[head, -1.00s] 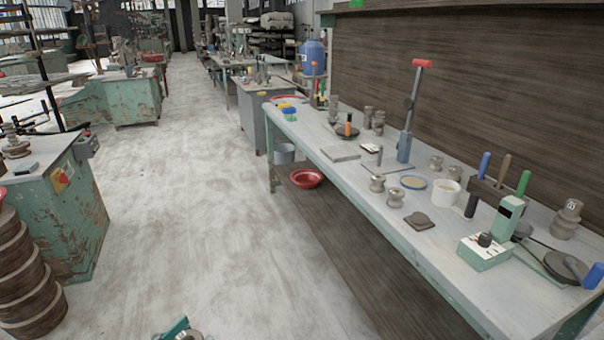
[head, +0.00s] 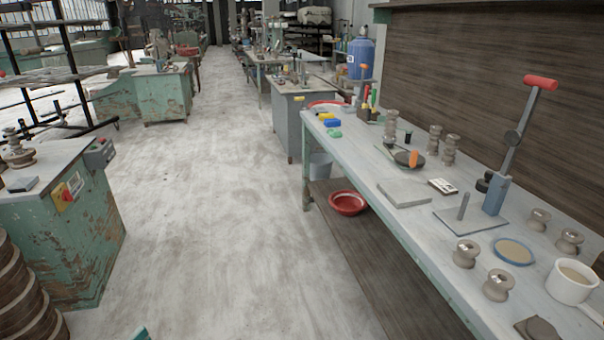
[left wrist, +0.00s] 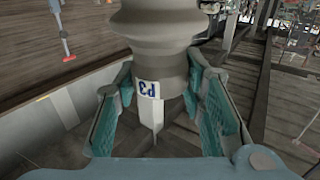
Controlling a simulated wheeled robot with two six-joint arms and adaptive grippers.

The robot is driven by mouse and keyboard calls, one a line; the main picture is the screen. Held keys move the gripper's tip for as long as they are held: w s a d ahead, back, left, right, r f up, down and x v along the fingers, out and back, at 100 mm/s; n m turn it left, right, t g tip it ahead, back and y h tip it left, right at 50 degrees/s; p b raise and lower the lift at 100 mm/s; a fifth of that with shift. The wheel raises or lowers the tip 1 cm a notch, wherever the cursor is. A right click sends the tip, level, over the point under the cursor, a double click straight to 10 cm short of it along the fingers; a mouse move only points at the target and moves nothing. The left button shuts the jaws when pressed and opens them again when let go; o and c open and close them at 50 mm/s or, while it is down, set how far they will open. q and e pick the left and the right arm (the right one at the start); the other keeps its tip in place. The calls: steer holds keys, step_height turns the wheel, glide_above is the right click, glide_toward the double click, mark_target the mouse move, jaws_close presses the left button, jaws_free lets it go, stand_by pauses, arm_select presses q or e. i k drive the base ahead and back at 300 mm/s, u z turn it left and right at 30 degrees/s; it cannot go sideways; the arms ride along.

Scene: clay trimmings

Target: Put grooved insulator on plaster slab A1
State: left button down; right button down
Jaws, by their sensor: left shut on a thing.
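A grey, ribbed grooved insulator (left wrist: 160,55) fills the top middle of the left wrist view, with a white label reading P3 upside down. My left gripper (left wrist: 162,95) is shut on it, teal pads on both sides. In the head view only a teal tip of that gripper (head: 140,334) shows at the bottom edge, and the held insulator is out of sight. A flat grey slab (head: 404,194) lies bare near the bench's front edge; I cannot read A1 on it. My right gripper is not in view.
The long bench (head: 345,155) runs along the right. Around the slab stand a lever press (head: 497,195), a dark disc (head: 409,160), a small white card (head: 442,186) and several other insulators (head: 465,253). A red basin (head: 348,203) sits below. The floor aisle (head: 225,230) is clear.

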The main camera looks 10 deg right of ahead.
mark_target(405, 189)
steer(key=z, duration=0.45)
steer(key=i, duration=0.9)
steer(key=z, duration=1.35)
steer(key=i, duration=0.45)
steer(key=z, duration=0.4)
